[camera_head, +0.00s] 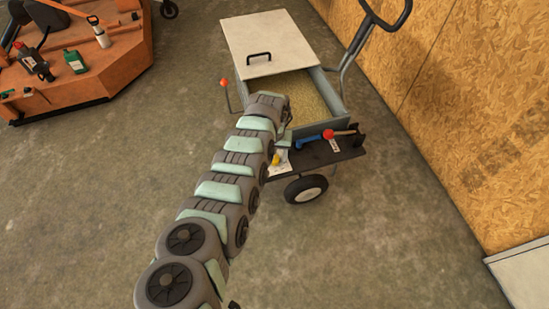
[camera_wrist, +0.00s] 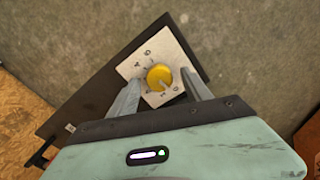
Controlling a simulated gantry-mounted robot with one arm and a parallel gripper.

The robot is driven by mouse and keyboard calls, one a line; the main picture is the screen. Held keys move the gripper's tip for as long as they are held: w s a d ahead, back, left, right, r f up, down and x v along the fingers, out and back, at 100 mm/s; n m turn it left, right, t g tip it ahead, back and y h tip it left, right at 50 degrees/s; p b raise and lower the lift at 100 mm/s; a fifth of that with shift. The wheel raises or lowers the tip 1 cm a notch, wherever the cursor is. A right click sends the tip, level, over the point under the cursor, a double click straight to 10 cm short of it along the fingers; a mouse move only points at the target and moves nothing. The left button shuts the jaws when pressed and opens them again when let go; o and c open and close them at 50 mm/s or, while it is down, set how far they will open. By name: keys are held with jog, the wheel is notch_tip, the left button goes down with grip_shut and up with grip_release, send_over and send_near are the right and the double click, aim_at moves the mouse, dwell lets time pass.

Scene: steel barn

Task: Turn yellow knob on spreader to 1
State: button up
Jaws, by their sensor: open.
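The yellow knob (camera_wrist: 160,76) sits on a white dial plate (camera_wrist: 146,60) with dark marks around it, on the dark shelf of the spreader. In the head view the knob (camera_head: 276,160) shows small beside my arm, at the spreader's near side. My gripper (camera_wrist: 160,92) is open, with one finger to each side of the knob in the wrist view. Whether the fingers touch it I cannot tell. A pale pointer on the knob faces the lower right of the plate. The marks are too small to read surely. The spreader (camera_head: 335,92) has a grey hopper filled with grain-like material.
A white lid (camera_head: 262,35) partly covers the hopper. A red-knobbed lever (camera_head: 328,134) and a blue item (camera_head: 308,141) lie on the shelf (camera_head: 325,155). A red-tipped rod (camera_head: 224,83) stands left of the hopper.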

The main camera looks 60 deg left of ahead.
jog(key=shift+f, duration=0.2)
jog(key=shift+c, duration=0.5)
grip_shut()
